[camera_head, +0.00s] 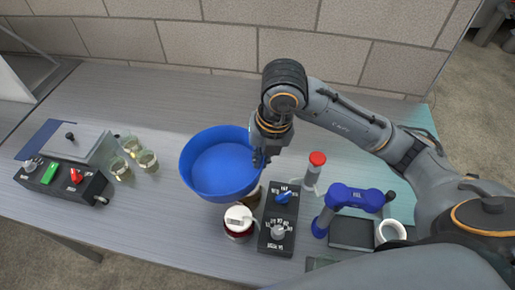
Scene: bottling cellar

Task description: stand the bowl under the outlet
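A blue bowl (216,172) is left of centre in the head view, its open side up. My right gripper (263,158) is at the bowl's right rim, its fingers closed on the rim. The bowl overlaps things behind it and looks raised off the table, but the gap beneath is hidden. A blue-armed device (345,196) stands to the right, with a dark base (351,233) beneath its arm. A black control box (60,184) at the left has a small spout-like part at its right end. I cannot tell which holds the outlet. My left gripper is not in view.
Several glasses (148,161) stand left of the bowl. A white-lidded jar (238,222), a black knob panel (279,218) and a red-capped bottle (314,170) are close to its right and front. A white cup (391,232) is farther right. The grey table (150,215) is clear front left.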

